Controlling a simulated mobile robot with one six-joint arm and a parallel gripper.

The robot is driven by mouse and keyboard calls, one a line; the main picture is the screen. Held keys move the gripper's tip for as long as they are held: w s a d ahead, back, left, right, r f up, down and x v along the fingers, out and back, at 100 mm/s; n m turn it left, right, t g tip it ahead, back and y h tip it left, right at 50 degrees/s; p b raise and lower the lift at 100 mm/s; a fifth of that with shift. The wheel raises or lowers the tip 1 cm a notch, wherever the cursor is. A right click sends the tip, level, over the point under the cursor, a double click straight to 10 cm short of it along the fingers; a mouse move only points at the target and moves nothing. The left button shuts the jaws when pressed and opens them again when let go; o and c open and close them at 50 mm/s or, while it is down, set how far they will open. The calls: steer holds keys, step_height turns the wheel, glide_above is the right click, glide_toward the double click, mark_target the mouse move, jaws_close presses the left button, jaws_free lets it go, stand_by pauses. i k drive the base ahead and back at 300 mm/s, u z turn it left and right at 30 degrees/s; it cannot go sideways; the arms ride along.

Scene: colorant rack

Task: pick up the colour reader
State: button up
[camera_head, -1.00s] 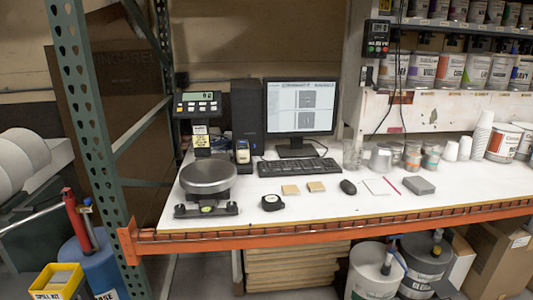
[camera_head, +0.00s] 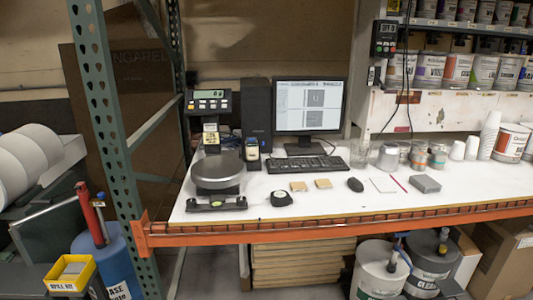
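A small upright handheld device (camera_head: 252,155), dark with a pale yellowish face, stands on the white bench top (camera_head: 330,212) in front of the black computer tower. It looks like the colour reader, but it is too small to be sure. The scale (camera_head: 218,173) with its round grey pan is to its left, and the keyboard (camera_head: 306,164) is to its right. My gripper is not in view.
A black tape measure (camera_head: 281,198), two tan pads (camera_head: 299,187), a mouse (camera_head: 355,184) and a grey box (camera_head: 425,184) lie on the bench. Cups and jars stand at the back right. An orange beam (camera_head: 320,232) edges the front; a green upright (camera_head: 112,130) stands left.

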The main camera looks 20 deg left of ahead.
mark_target(252, 148)
steer(key=k, duration=0.65)
steer(key=u, duration=3.6)
steer(key=i, duration=0.1)
steer(key=z, duration=2.05)
steer(key=i, duration=1)
steer(key=z, duration=0.05)
